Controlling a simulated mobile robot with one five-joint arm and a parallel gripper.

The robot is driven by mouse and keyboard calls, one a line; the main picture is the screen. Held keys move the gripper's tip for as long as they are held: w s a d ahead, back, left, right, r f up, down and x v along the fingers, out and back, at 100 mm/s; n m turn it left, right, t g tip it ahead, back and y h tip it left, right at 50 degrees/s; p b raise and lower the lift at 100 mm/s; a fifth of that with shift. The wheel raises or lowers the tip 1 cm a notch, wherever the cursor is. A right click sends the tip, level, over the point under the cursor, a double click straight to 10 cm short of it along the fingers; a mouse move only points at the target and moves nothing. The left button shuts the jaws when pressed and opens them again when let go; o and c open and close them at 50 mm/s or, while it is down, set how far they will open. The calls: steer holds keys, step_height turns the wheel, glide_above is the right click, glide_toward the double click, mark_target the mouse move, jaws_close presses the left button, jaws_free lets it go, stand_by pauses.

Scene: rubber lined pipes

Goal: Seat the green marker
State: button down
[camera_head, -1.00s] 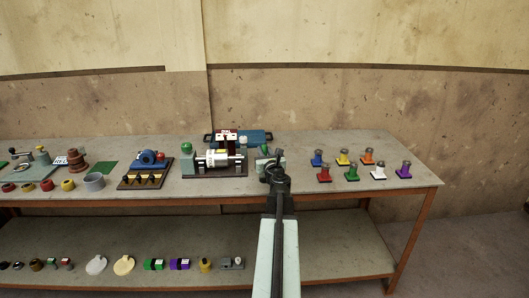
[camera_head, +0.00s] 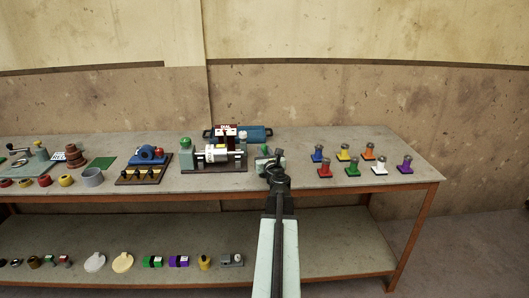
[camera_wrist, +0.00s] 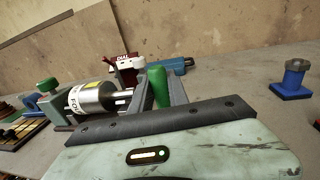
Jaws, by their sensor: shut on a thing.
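The green marker (camera_wrist: 158,87) is a smooth green cylinder with a rounded top. It stands up, slightly tilted, at the jaws of my gripper in the wrist view. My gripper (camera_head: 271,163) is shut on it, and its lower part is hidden. In the head view my gripper is over the bench, just right of the dial machine, with a little green showing at its tip. The dial machine (camera_head: 218,153) has a pale drum, a red dial sign and a green knob; its drum (camera_wrist: 92,97) shows left of the marker in the wrist view.
Several coloured pegs on square bases stand to the right, including a green one (camera_head: 352,169) and a blue one (camera_wrist: 293,78). A blue device (camera_head: 147,155) stands to the left. Bare bench (camera_head: 300,183) lies in front of the pegs.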

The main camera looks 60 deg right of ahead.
steer(key=shift+f+b, duration=0.85)
steer(key=shift+f, duration=0.05)
steer(key=c, duration=1.2)
jaws_free()
steer(key=shift+r, duration=0.1)
